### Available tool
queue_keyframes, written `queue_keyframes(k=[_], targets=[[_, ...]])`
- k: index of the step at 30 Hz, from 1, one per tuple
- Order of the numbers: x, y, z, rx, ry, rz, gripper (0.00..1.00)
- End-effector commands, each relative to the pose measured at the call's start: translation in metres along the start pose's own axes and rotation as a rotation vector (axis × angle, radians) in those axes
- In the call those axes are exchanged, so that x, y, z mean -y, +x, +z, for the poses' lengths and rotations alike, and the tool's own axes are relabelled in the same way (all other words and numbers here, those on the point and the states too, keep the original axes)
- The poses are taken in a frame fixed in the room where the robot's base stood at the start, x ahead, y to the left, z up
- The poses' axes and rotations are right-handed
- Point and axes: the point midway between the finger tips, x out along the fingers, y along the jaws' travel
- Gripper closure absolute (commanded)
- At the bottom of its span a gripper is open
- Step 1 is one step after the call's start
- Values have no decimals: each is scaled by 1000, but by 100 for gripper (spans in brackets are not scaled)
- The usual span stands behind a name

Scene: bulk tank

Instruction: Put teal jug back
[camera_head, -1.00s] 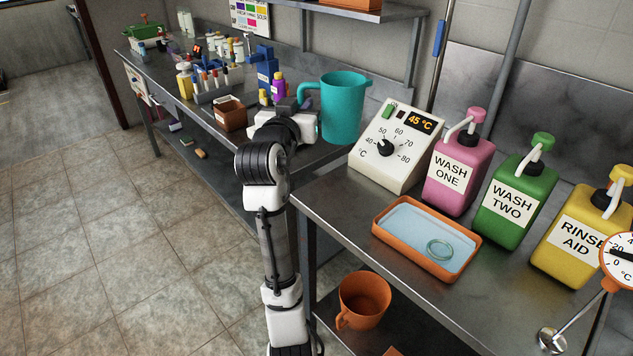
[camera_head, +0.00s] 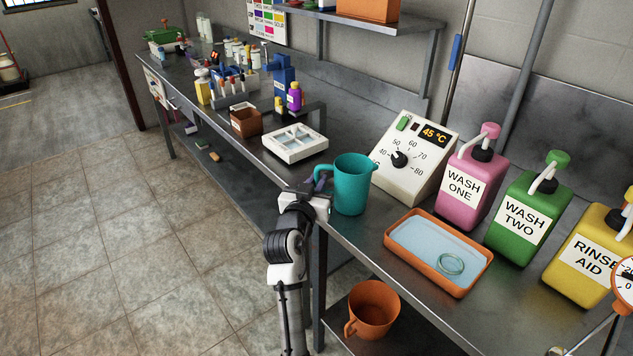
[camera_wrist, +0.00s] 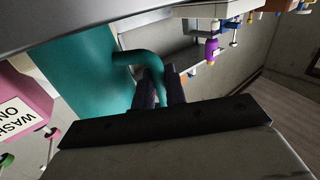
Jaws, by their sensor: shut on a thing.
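The teal jug (camera_head: 351,185) is upright at the left end of the near steel bench, in front of the white temperature box. My gripper (camera_head: 318,190) is shut on the jug's handle, on the jug's left side. In the wrist view the jug body (camera_wrist: 85,75) fills the left, and my fingers (camera_wrist: 160,88) close around the lower part of its handle. I cannot tell whether the jug's base touches the bench or is slightly above it.
The temperature box (camera_head: 414,158) stands right behind the jug. An orange tray (camera_head: 440,285) of liquid with a ring lies to the right. Pink (camera_head: 470,190), green (camera_head: 522,215) and yellow (camera_head: 590,255) bottles line the wall. A white divided tray (camera_head: 294,144) lies left. An orange mug (camera_head: 372,308) is below.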

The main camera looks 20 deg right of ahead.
Motion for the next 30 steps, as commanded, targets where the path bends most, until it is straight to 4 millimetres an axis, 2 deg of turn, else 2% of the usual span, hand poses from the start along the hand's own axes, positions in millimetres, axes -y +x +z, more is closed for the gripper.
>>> queue_keyframes(k=[11, 12, 16, 27, 30], targets=[[1, 0, 5, -2, 0, -1, 100], [0, 0, 3, -2, 0, -1, 82], [0, 0, 3, -1, 0, -1, 66], [0, 0, -3, -2, 0, 0, 66], [1, -14, 2, -2, 1, -2, 66]])
